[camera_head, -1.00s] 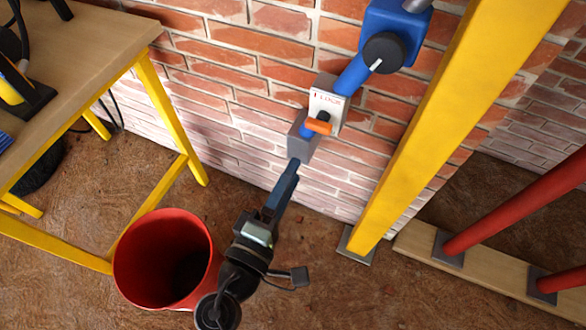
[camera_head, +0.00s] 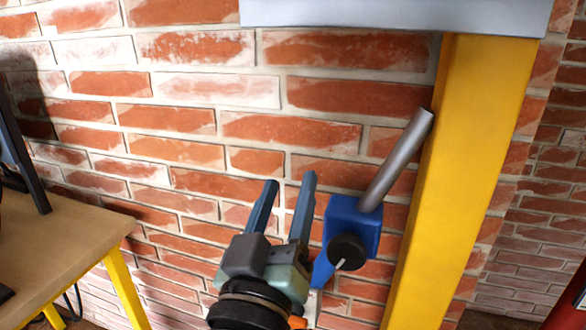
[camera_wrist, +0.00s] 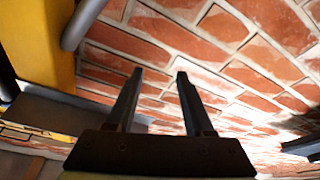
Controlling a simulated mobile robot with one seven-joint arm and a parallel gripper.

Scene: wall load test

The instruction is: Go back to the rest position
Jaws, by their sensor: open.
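My gripper (camera_head: 288,192) is in the lower middle of the head view, with its two blue-grey fingers pointing up in front of the brick wall. The fingers are apart and nothing is between them. A blue box with a black knob (camera_head: 350,238) and a grey pipe (camera_head: 397,158) is just right of the gripper in the head view. An orange handle (camera_head: 297,322) shows at the bottom edge, mostly hidden behind my gripper.
A yellow post (camera_head: 462,150) stands right of the blue box, under a light grey beam (camera_head: 390,14). A wooden table (camera_head: 62,245) with yellow legs is at the lower left. A red bar (camera_head: 568,308) shows at the lower right. The wall left of my gripper is bare.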

